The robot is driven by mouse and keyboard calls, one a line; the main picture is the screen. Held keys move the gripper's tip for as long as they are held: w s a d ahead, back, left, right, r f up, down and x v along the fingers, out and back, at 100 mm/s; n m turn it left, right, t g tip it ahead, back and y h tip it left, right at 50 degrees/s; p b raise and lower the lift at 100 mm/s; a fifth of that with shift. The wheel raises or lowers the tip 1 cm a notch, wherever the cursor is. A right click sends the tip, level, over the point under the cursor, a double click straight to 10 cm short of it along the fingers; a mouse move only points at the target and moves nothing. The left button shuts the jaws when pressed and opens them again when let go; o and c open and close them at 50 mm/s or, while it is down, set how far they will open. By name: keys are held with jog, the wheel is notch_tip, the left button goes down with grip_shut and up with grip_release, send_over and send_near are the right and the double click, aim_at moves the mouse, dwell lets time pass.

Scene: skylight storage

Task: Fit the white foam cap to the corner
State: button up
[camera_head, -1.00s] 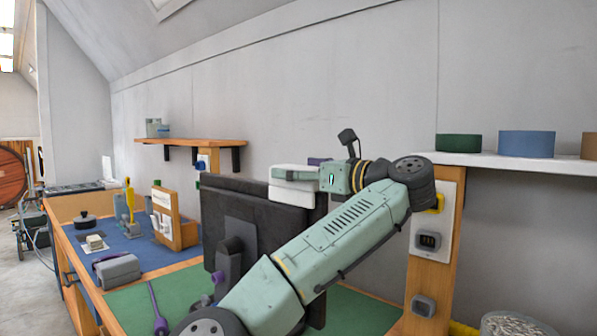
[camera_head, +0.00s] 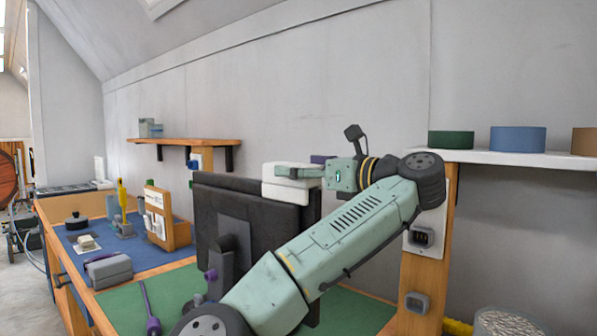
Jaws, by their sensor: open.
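The white foam cap (camera_head: 285,191) is a blocky piece at the upper right corner of a large dark upright panel (camera_head: 225,198). It appears to cover that corner; how fully it is seated I cannot tell. My gripper (camera_head: 287,173) reaches in from the right at the height of the cap's upper part, its finger in front of the cap. It is open. The far finger and any contact with the cap are hidden.
A purple item (camera_head: 321,159) shows behind my gripper. The panel stands on a bench with a green mat (camera_head: 182,291). A purple-handled tool (camera_head: 150,312) and a grey block (camera_head: 108,269) lie left. A white shelf (camera_head: 505,157) with tape rolls is at right.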

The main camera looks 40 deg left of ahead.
jog(key=shift+d+b, duration=0.9)
notch_tip(320, 180, up, 10)
dwell(0.6)
jog(key=shift+s, duration=0.1)
dwell(0.9)
